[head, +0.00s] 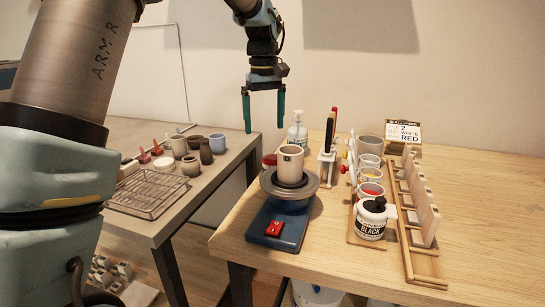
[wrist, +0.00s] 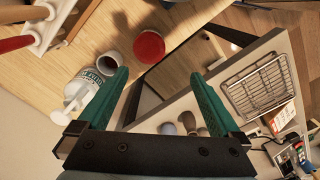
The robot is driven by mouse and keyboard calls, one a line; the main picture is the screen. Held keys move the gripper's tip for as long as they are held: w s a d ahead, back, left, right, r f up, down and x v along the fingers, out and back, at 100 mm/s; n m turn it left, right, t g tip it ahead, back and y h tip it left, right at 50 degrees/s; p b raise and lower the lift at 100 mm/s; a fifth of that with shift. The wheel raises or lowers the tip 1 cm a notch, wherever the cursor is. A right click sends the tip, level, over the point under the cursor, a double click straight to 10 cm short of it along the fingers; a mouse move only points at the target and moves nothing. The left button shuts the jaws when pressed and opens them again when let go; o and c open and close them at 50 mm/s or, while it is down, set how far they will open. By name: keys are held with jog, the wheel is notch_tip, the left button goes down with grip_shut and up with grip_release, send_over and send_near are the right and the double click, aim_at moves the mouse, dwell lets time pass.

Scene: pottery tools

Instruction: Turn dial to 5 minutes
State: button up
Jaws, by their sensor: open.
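My gripper (head: 263,110) hangs open and empty in the head view, fingers down, above the gap between the two tables. In the wrist view its two green fingers (wrist: 160,78) are spread wide with nothing between them. A round red-topped object (wrist: 149,46) sits on the wooden table beyond the fingertips. It shows partly in the head view (head: 269,160), behind the pottery wheel, with the cup covering some of it. I cannot make out a dial face, pointer or minute marks on it, and no other dial is readable.
The pottery wheel (head: 271,219) carries a pale cup (head: 290,163) and has a red switch (head: 275,229). A pump bottle (head: 297,132) stands behind it. Paint jars and a wooden rack (head: 424,264) fill the right. A wire rack (head: 148,194) and small pots lie on the grey table.

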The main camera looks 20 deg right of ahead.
aim_at(273, 157)
jog(key=f, duration=0.3)
jog(key=d+f+p, duration=0.1)
jog(key=f, duration=0.2)
jog(key=d+f, duration=0.1)
jog(key=f, duration=0.3)
jog(key=shift+s+d+p, duration=0.1)
jog(key=shift+s+p, duration=0.2)
jog(key=shift+p, duration=0.05)
